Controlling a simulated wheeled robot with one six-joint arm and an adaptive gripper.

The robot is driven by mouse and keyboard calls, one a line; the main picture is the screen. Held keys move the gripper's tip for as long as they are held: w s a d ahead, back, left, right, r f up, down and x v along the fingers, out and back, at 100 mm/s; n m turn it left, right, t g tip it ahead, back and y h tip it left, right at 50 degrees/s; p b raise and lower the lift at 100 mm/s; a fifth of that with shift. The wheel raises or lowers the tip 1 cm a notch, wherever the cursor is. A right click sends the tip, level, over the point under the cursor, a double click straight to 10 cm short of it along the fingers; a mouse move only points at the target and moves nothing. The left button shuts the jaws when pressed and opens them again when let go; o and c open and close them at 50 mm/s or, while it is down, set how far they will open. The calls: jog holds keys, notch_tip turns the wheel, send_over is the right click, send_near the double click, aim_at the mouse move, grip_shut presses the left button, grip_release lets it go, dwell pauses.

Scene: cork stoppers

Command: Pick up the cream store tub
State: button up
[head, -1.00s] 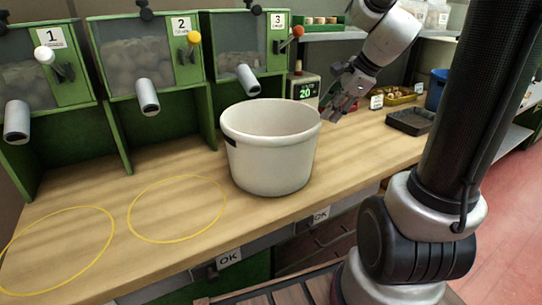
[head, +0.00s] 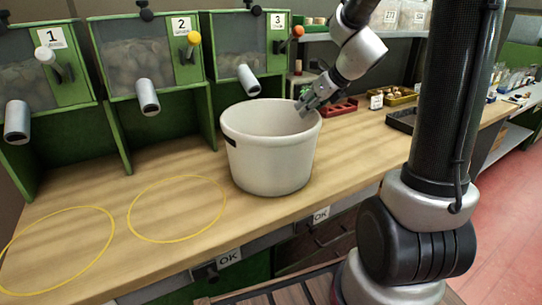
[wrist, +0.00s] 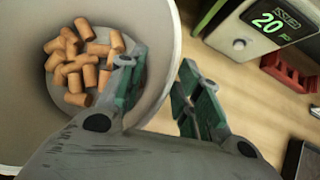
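The cream store tub (head: 270,165) stands upright on the wooden counter, a dark slot on its left side. In the wrist view the tub (wrist: 28,112) fills the left, with several cork stoppers (wrist: 78,68) at its bottom. My gripper (head: 309,101) is at the tub's right rear rim. In the wrist view my gripper (wrist: 162,76) is open, with one green-padded finger over the tub's inside and the other outside it. The rim and wall show between the fingers with a gap on the outer side. Whether the inner finger touches the wall I cannot tell.
Green dispensers (head: 185,60) numbered 1 to 3 line the back. Yellow rings (head: 178,208) mark clear counter left of the tub. A display box (wrist: 262,22) reading 20 and a red rack (head: 338,107) are close to my gripper. A dark tray (head: 402,121) lies right.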

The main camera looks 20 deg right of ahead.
jog(key=x, duration=0.4)
jog(key=shift+w+d, duration=0.1)
jog(key=shift+w, duration=0.3)
grip_shut()
